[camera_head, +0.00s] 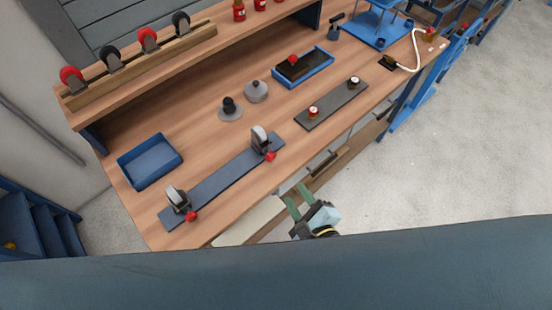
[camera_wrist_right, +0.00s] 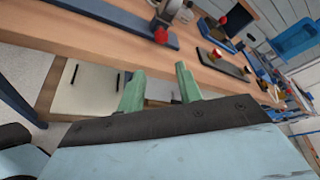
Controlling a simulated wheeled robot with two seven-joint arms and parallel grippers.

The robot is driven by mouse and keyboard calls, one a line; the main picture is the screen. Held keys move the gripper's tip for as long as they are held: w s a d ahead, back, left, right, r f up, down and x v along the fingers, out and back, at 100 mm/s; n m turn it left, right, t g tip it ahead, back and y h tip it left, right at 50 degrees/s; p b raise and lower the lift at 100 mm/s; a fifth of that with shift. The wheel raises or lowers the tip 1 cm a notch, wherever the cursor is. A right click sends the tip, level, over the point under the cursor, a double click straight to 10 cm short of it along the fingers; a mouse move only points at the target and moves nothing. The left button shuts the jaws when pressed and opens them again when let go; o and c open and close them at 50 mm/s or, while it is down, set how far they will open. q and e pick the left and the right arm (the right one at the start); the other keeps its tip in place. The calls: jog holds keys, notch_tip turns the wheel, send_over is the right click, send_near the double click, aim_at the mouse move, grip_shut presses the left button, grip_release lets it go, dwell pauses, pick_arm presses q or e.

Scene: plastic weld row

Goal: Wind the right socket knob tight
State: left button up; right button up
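A long dark plate (camera_head: 222,183) lies on the wooden bench with two upright grey metal sockets. The right socket (camera_head: 260,139) has a red knob (camera_head: 270,156) low on its front side. The left socket (camera_head: 177,197) has its own red knob (camera_head: 191,216). In the right wrist view a red knob (camera_wrist_right: 160,36) sits by a metal socket on the dark plate (camera_wrist_right: 118,17). My right gripper (camera_head: 295,192) has green fingers, which are apart and empty. It is off the bench's front edge, clear of the knobs. My left gripper is not in view.
A blue tray (camera_head: 150,160) and two round grey pieces stand behind. A shelf carries rollers. The bench's front edge and a pale surface (camera_wrist_right: 86,90) lie near my right gripper.

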aim_at(272, 158)
jog(key=shift+n, duration=0.3)
jog(key=x, duration=0.4)
jog(key=b+x, duration=0.1)
jog(key=x, duration=0.3)
jog(key=r+x, duration=0.1)
jog(key=x, duration=0.4)
jog(key=shift+w+a+b, duration=0.2)
jog(key=shift+a+b, duration=0.05)
jog(key=shift+b, duration=0.05)
jog(key=shift+c, duration=0.4)
jog(key=c, duration=0.6)
jog(key=shift+w+d+r+m+g+y+p, duration=0.15)
jog(key=shift+m+g+y+p, duration=0.3)
jog(key=shift+m+p, duration=0.75)
jog(key=shift+d+m+g+y+p, duration=0.1)
jog(key=shift+m+g+y+p, duration=0.25)
jog(key=shift+m+p, duration=0.25)
jog(key=shift+m+g+y+p, duration=0.3)
jog(key=shift+m+p, duration=0.05)
jog(key=shift+m, duration=0.15)
